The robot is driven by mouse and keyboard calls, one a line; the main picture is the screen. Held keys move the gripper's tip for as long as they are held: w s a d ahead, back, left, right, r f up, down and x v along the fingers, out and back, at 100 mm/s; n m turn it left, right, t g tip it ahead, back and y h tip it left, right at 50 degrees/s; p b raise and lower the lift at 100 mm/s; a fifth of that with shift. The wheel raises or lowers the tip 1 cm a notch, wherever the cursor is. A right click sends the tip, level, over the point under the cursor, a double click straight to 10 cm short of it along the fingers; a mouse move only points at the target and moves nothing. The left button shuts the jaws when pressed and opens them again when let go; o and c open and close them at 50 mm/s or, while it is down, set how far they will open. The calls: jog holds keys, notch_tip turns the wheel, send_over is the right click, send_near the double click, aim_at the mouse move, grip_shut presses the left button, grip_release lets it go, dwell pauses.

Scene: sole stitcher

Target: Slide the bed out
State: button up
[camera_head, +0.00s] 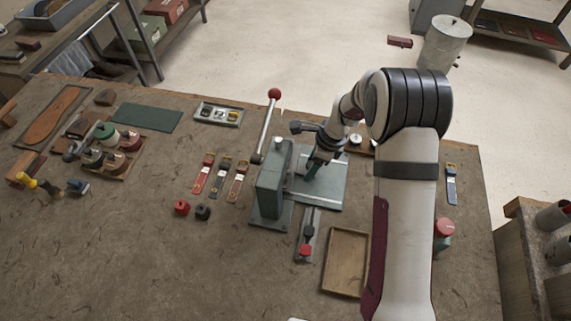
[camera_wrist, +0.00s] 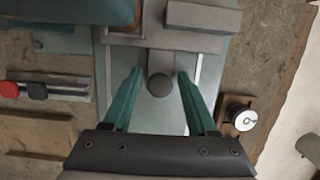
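The stitcher (camera_head: 270,190) is a green machine with a red-knobbed lever (camera_head: 266,130), standing on the workbench. Its flat grey-green bed plate (camera_head: 330,188) extends to the right of the body; the plate also shows in the wrist view (camera_wrist: 150,117), between two pale rails. A dark round knob (camera_wrist: 160,85) sits on the plate beside a grey block (camera_wrist: 205,42). My gripper (camera_wrist: 160,73) is open, its green fingers on either side of the knob with gaps showing on both sides. In the head view my gripper (camera_head: 311,170) is over the plate and the knob is hidden.
A narrow slide strip with red and black knobs (camera_head: 308,238) and a wooden tray (camera_head: 346,262) lie in front of the plate. A small dial on a wooden block (camera_wrist: 238,115) stands close to my right finger. Several straps (camera_head: 220,175) lie left of the machine.

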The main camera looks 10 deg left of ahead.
aim_at(337, 178)
jog(key=c, duration=0.7)
jog(key=shift+o, duration=0.2)
jog(key=shift+d, duration=2)
jog(key=shift+d, duration=2)
jog(key=shift+d, duration=1.95)
jog(key=o, duration=0.8)
